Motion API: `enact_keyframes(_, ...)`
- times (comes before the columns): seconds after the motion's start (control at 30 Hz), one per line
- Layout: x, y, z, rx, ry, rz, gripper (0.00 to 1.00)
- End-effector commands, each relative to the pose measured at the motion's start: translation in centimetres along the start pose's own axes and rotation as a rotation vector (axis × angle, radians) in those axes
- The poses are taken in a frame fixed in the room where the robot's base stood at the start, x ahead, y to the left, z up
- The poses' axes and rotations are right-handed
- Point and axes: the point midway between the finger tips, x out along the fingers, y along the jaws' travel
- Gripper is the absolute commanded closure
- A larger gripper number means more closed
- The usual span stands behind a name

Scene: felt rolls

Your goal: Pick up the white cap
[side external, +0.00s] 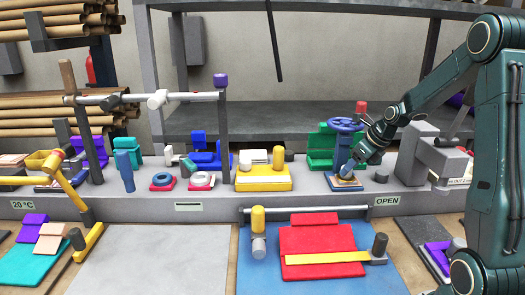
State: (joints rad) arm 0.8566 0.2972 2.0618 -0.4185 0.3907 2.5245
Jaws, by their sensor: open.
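No single item is clearly the white cap. A short white cylinder (157,99) sits on the horizontal bar at the upper left. A whitish block (245,160) stands on the yellow stack at the middle of the shelf. A pale cylinder (258,246) stands below a yellow one at the blue mat's upper left. My gripper (352,166) reaches in from the right, beside the blue handwheel post (344,146) and well to the right of all three. Its jaws are open; the fingertips are small and hard to make out.
Red felt (318,240) with a yellow strip lies on the blue mat (388,277). A grey mat (140,262) is bare. Green blocks (320,150) stand left of my gripper. A grey machine (413,150) is close on its right.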

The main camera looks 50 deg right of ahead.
Motion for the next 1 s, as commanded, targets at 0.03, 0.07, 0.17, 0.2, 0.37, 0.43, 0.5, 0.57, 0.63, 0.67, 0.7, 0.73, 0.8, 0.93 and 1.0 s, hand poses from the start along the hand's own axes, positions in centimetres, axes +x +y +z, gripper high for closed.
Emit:
enact_keyframes(0.03,0.6,0.1,0.0,-0.001,0.001,0.002,0.43)
enact_keyframes(0.07,0.9,0.0,0.0,-0.001,0.001,0.002,0.43)
enact_keyframes(0.17,1.4,0.1,0.0,-0.002,0.000,0.001,0.43)
enact_keyframes(0.2,1.6,0.0,0.0,-0.002,0.000,0.000,0.43)
enact_keyframes(0.37,1.7,0.0,0.0,-0.002,-0.001,-0.001,0.43)
enact_keyframes(0.43,1.6,0.0,0.0,-0.002,-0.001,-0.001,0.43)
enact_keyframes(0.5,1.6,0.0,0.0,-0.002,-0.001,-0.001,0.43)
enact_keyframes(0.57,1.6,0.0,0.0,-0.002,-0.001,-0.001,0.43)
enact_keyframes(0.63,1.6,0.0,0.0,-0.002,-0.001,-0.001,0.43)
enact_keyframes(0.67,1.6,0.0,0.0,-0.002,-0.001,-0.001,0.43)
enact_keyframes(0.7,1.6,0.0,0.0,-0.002,-0.001,-0.001,0.43)
enact_keyframes(0.73,1.6,0.0,0.0,-0.002,-0.001,-0.001,0.45)
enact_keyframes(0.8,1.6,0.0,0.0,-0.001,-0.001,-0.001,0.59)
enact_keyframes(0.93,1.6,0.0,0.0,-0.001,-0.001,-0.001,0.84)
enact_keyframes(1.0,1.6,0.0,0.0,-0.001,-0.001,-0.001,0.98)
